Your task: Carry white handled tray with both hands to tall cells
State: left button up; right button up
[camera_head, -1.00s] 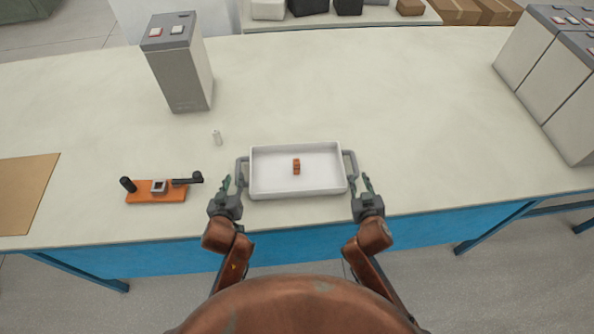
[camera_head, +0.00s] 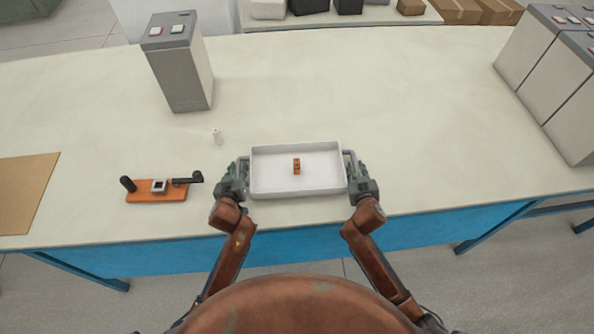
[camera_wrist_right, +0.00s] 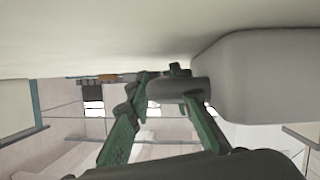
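The white handled tray (camera_head: 296,190) rests on the table near its front edge. A small orange-brown block (camera_head: 297,166) lies in it. My left gripper (camera_head: 237,168) is at the tray's left handle, and its fingers look spread around it. My right gripper (camera_head: 354,165) is at the right handle. In the right wrist view its green fingers (camera_wrist_right: 168,95) stand apart on either side of the grey handle (camera_wrist_right: 178,91), with the tray wall (camera_wrist_right: 255,75) at right. The tall cells (camera_head: 548,52) stand in a row at the table's right end.
A single tall grey cell (camera_head: 182,75) stands at the back left. An orange fixture with black handles (camera_head: 156,195) and a brown mat (camera_head: 22,190) lie further left. The table between tray and right-hand cells is clear.

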pick_arm(q)
jog(key=shift+c, duration=0.5)
pick_arm(e)
jog(key=shift+c, duration=0.6)
pick_arm(q)
grip_shut()
pick_arm(e)
grip_shut()
pick_arm(q)
jog(key=shift+r, duration=0.1)
pick_arm(e)
jog(key=shift+r, duration=0.1)
